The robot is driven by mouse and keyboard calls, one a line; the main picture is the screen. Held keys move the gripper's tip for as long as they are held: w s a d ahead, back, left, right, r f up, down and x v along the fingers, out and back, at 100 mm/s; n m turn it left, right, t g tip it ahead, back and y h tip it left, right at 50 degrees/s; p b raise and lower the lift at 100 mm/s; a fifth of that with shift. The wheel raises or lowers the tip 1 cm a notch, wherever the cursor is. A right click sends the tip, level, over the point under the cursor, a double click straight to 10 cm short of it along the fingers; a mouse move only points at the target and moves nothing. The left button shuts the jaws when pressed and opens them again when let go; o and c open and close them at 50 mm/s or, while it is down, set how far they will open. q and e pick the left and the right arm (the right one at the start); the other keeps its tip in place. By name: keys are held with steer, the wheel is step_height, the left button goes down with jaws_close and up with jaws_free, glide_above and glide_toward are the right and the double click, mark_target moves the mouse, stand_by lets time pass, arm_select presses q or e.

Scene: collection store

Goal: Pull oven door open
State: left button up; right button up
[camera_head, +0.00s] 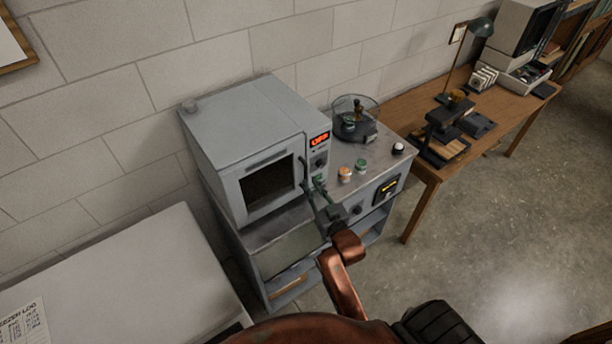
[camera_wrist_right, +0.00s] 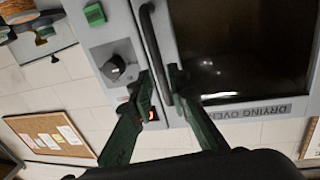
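The grey drying oven (camera_head: 240,130) stands on a metal cabinet against the wall. Its door (camera_head: 266,185) with a dark window is closed. The door also fills the right of the right wrist view (camera_wrist_right: 240,50). The dark bar handle (camera_wrist_right: 150,35) runs along the door's edge beside the knob panel. My right gripper (camera_wrist_right: 160,74) has one green finger on each side of the handle near its end and looks shut on it. In the head view my right gripper (camera_head: 312,182) is at the door's right edge. My left gripper is not in view.
Small jars (camera_head: 345,174) and a glass-covered vessel (camera_head: 354,118) stand right of the oven on the cabinet top (camera_head: 382,150). A wooden desk (camera_head: 420,100) is farther right. A pale freezer top (camera_head: 130,285) lies at the lower left. The floor at right is clear.

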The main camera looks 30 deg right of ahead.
mark_target(306, 177)
steer(key=w, duration=0.4)
steer(key=shift+w+d, duration=0.3)
steer(key=shift+w, duration=0.1)
jaws_close()
stand_by(0.3)
